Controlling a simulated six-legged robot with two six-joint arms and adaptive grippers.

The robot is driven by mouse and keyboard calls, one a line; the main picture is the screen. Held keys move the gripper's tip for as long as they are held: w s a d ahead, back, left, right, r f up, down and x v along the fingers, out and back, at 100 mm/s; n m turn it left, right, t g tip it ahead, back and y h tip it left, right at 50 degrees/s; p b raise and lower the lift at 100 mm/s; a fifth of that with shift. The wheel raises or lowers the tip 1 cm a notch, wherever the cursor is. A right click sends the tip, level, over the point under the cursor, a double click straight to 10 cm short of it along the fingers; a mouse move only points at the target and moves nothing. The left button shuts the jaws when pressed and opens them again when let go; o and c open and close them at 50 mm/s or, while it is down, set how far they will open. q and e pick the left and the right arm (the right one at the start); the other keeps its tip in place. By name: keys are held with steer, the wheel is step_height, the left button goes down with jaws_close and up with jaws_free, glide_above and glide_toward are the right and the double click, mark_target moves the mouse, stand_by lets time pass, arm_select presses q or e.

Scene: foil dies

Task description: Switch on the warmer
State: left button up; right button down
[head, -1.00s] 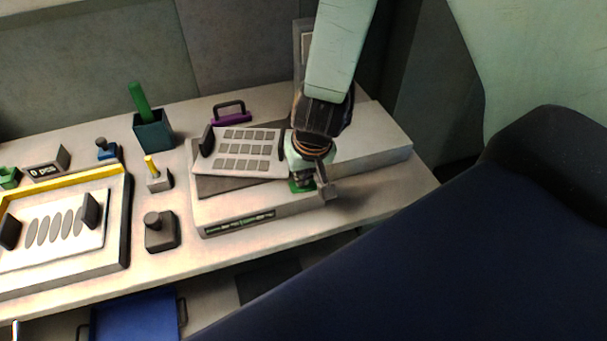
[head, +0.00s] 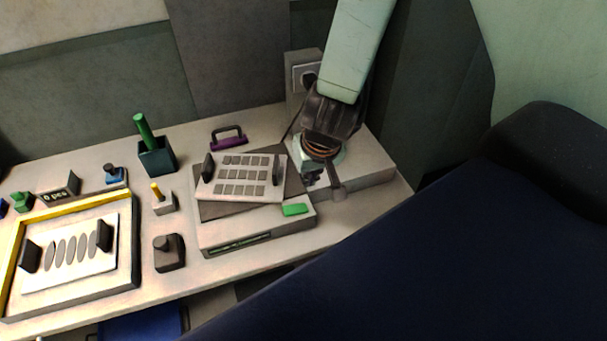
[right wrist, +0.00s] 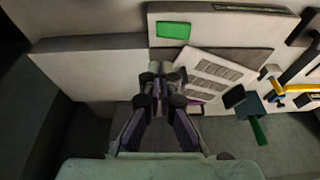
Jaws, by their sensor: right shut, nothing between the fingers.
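The warmer, a low pale box (head: 218,236), stands on the bench in the head view. Its green switch (head: 296,210) is on its top near the right front corner; it also shows in the right wrist view (right wrist: 173,30). I cannot tell whether the switch is pressed. A dark strip (head: 238,243) with small green marks is on its front. A pale die plate (head: 236,195) with a grid of dark squares and two dark handles lies on top. My right gripper (head: 326,186) is shut and empty, right of the switch and apart from it. My left gripper is not in view.
A wall box (head: 305,70) stands behind my right arm. A purple handle (head: 228,137), a dark cup (head: 157,158) with a green stick, a yellow-tipped lever (head: 162,198) and a dark knob block (head: 169,252) are nearby. A yellow-edged tray (head: 128,262) holds another plate.

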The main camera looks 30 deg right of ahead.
steer(key=shift+s+d+r+p, duration=0.25)
steer(key=shift+r+p, duration=0.15)
steer(key=shift+r, duration=0.2)
steer(key=shift+s+d+r+p, duration=0.1)
steer(key=shift+s+r+p, duration=0.1)
steer(key=shift+r+p, duration=0.35)
steer(key=shift+s+d+r+p, duration=0.2)
steer(key=shift+s+r+p, duration=0.1)
steer(key=shift+r, duration=0.35)
steer(key=shift+w, duration=0.1)
steer(key=s+a+f+n+g+b, duration=0.1)
steer(key=s+f+b, duration=0.6)
steer(key=f, duration=0.6)
steer(key=s+a+f+g+b, duration=0.1)
steer(key=s+a+f+b, duration=0.1)
steer(key=s+f+b, duration=0.5)
steer(key=s+a+f+n+g+b, duration=0.1)
steer(key=s+f+b, duration=0.7)
steer(key=f, duration=1)
steer(key=shift+a+f+n+y+b, duration=0.35)
steer(key=shift+a+b, duration=0.3)
steer(key=shift+b, duration=0.6)
